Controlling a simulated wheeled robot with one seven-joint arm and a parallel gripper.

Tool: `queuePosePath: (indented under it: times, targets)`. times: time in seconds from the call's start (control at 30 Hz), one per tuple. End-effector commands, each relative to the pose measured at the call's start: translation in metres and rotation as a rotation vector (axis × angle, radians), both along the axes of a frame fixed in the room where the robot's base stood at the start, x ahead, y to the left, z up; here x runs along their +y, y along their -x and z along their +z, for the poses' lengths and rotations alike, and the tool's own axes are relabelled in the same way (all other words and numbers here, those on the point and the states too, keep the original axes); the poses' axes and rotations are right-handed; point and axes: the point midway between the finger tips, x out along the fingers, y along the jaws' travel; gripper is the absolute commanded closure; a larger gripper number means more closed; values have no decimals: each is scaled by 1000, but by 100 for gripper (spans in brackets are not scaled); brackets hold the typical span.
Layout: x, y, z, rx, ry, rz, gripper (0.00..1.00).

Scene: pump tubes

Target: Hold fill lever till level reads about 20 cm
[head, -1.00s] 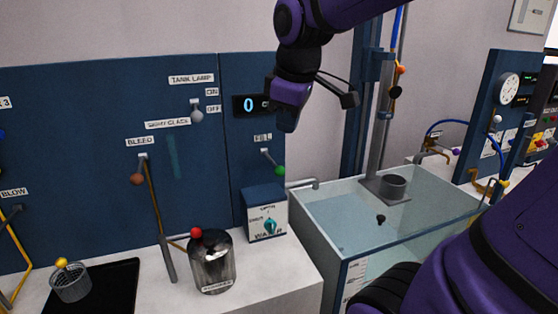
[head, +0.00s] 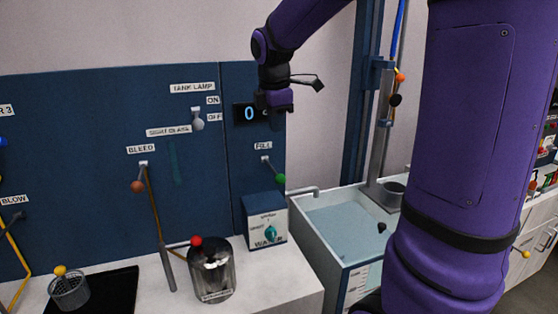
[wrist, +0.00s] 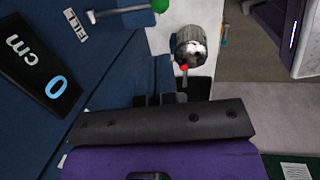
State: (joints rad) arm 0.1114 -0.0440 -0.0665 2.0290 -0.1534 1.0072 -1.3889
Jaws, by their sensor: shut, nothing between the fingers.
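The fill lever is a short metal lever with a green knob (head: 281,179), below the FILL label (head: 263,146) on the blue panel. Its knob also shows at the top edge of the wrist view (wrist: 160,5). The level display (head: 249,113) reads 0; the wrist view shows it upside down as 0 cm (wrist: 55,88). My gripper (head: 277,122) is shut and empty, above the fill lever and apart from it, in front of the display's right side. Its dark fingers show in the wrist view (wrist: 165,99). The glass tank (head: 345,222) stands right of the panel, partly hidden by my arm.
A water box with a teal knob (head: 271,233) stands below the lever, beside a spout (head: 305,192) over the tank. A metal canister (head: 211,270) and the bleed lever (head: 138,187) are further left. A black mat (head: 105,290) lies at lower left.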

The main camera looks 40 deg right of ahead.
Motion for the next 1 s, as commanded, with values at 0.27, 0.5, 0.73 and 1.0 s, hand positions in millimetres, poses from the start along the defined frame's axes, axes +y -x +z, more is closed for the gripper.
queuePosePath:
  times: [0.27,0.5,0.73,1.0]
  targets:
    - [-5,-4,-33,4,0,-2,100]
    - [-12,-9,-77,6,-1,-3,100]
    - [-18,-14,-115,4,-2,-3,100]
    - [-21,-17,-135,1,-1,-2,100]
